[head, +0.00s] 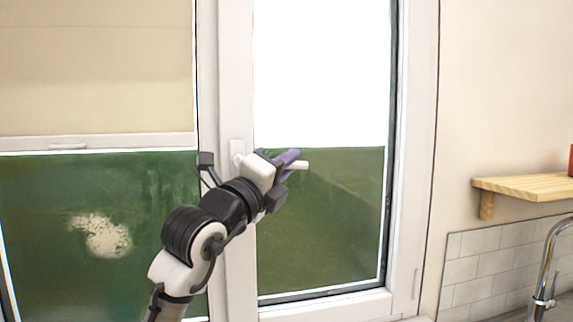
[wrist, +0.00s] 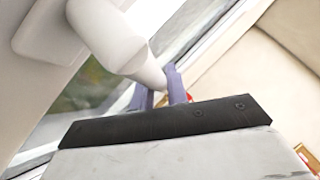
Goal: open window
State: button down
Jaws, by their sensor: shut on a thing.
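The white window handle (head: 301,165) is on the left side of the right window sash (head: 402,200). Its free end sticks out to the right past my gripper, so the lever lies about level. My gripper (head: 287,160) is shut on the handle with its purple fingers. In the wrist view the handle (wrist: 112,38) comes down from the upper left to the fingers (wrist: 160,90). My gripper hides the middle of the handle in the head view. The sash looks flush with its frame; I cannot tell if it is slightly ajar.
The left window has a lowered beige blind (head: 95,70) with a pale bottom rail (head: 95,143). At the right, a wooden shelf (head: 525,184) juts from the wall above a chrome faucet (head: 545,275) and white tiles.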

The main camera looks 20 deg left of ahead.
jog(key=shift+s+a+f+m+g+y, duration=0.15)
jog(key=shift+s+a+f+m+g, duration=0.1)
jog(key=shift+f+m+g, duration=0.55)
jog(key=shift+s+a+f+m+g+y, duration=0.1)
jog(key=shift+a+f+m+g+y, duration=0.15)
jog(key=shift+f+m+g, duration=0.6)
jog(key=shift+s+a+f+m+g+y, duration=0.1)
jog(key=shift+s+a+f+m+g, duration=0.15)
jog(key=shift+f+m+g, duration=0.6)
jog(key=shift+r, duration=0.25)
jog(key=c, duration=1.4)
grip_release()
jog(key=shift+a, duration=0.1)
jog(key=b+v, duration=0.1)
jog(key=v, duration=0.3)
jog(key=b+v, duration=0.1)
jog(key=v, duration=0.4)
jog(key=b+v, duration=0.1)
jog(key=v, duration=0.3)
jog(key=shift+s+r, duration=0.3)
jog(key=shift+s, duration=0.05)
